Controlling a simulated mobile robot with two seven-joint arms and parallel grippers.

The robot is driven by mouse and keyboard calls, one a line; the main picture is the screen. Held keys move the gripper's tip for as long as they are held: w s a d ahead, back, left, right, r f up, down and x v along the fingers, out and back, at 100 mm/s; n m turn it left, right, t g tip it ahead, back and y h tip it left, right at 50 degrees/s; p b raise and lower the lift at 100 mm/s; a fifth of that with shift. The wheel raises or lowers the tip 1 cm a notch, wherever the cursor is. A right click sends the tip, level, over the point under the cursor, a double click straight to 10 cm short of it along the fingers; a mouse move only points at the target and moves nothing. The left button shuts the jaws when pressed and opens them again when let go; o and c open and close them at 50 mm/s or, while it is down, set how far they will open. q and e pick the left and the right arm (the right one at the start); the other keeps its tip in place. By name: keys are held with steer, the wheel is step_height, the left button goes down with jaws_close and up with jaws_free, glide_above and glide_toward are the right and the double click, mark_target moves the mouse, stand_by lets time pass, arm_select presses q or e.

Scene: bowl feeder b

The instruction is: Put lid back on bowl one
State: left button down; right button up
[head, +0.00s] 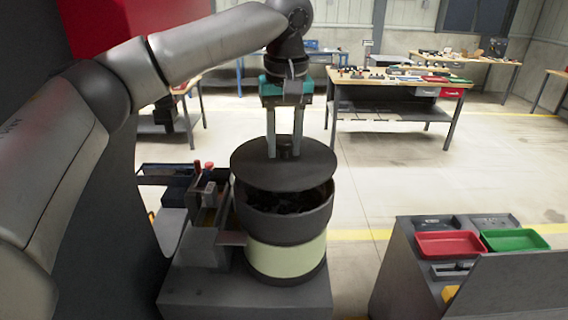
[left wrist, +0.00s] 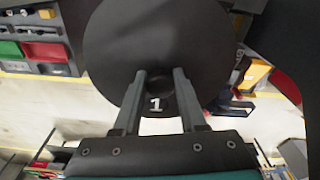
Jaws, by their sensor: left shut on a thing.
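The dark round lid (head: 284,169) is held by its knob in my left gripper (head: 285,150), which is shut on it. The lid is above bowl one (head: 286,220), a dark bowl on a pale cream base band. A gap shows at the front between lid and rim, and dark pieces are visible inside the bowl. The lid looks slightly shifted to the left of the bowl. In the left wrist view, the lid (left wrist: 150,40) carries a white number 1, and the fingers (left wrist: 160,85) grip its knob. My right gripper is not in view.
A feeder mechanism with red-topped parts (head: 208,195) stands directly left of the bowl. At right is a grey station with a red tray (head: 448,244) and a green tray (head: 515,240). Workbenches (head: 395,90) stand far behind, across open floor.

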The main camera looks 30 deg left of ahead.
mark_target(284, 156)
arm_select(q)
steer(key=shift+f, duration=0.25)
step_height(284, 156, down, 4)
steer(key=shift+r, duration=0.25)
steer(key=shift+f, duration=0.4)
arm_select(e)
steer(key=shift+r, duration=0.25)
arm_select(q)
steer(key=shift+c, duration=2.3)
jaws_free()
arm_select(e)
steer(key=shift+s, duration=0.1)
arm_select(q)
step_height(284, 156, up, 12)
steer(key=s, duration=0.1)
steer(key=shift+d+b, duration=0.4)
steer(key=shift+d, duration=0.05)
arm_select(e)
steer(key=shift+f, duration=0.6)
